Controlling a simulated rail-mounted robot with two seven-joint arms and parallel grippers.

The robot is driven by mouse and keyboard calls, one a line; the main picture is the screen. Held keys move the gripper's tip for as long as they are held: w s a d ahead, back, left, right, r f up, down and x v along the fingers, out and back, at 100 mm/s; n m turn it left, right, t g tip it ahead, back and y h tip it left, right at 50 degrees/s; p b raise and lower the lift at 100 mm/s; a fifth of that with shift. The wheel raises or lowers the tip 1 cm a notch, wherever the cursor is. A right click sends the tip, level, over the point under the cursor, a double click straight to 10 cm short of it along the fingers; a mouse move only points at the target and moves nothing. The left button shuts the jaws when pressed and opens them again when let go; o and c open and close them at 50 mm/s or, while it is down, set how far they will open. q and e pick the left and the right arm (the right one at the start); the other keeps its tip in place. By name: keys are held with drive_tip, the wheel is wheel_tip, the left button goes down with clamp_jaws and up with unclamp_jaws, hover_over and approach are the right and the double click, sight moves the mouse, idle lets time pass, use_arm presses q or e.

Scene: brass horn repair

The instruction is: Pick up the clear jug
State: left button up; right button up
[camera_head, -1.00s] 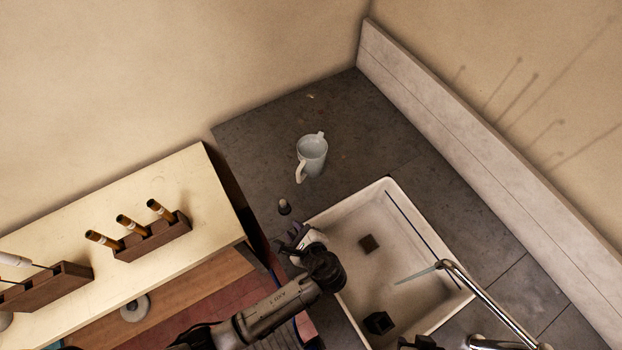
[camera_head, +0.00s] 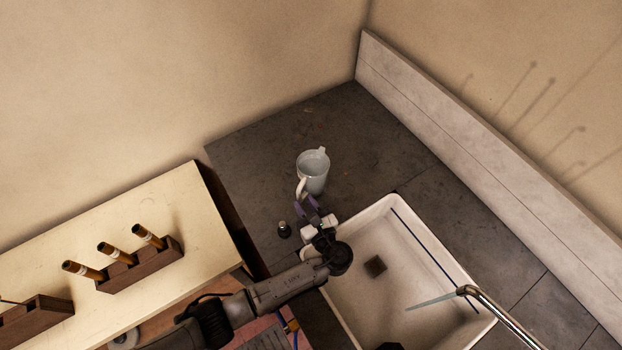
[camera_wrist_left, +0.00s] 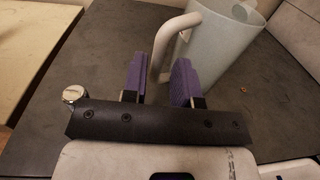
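The clear jug (camera_head: 314,172) stands upright on the dark counter behind the sink, its handle turned toward my left gripper. In the left wrist view the jug (camera_wrist_left: 215,50) is pale and translucent, with a white handle (camera_wrist_left: 168,45). My left gripper (camera_head: 303,200) is at the handle. In the left wrist view its purple fingers (camera_wrist_left: 160,75) are apart, with the handle's lower end between or just beyond their tips. I cannot tell whether they touch it. My right gripper is not in view.
A white sink (camera_head: 400,270) with a metal faucet (camera_head: 490,305) lies right of my left arm. A cream bench (camera_head: 205,225) holds a wooden rack (camera_head: 145,268).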

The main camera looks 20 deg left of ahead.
sight(300, 198)
use_arm(q)
drive_tip(key=shift+x, duration=2.8)
drive_tip(key=shift+s+f, duration=0.15)
drive_tip(key=shift+f, duration=0.05)
drive_tip(key=shift+c, duration=0.4)
clamp_jaws()
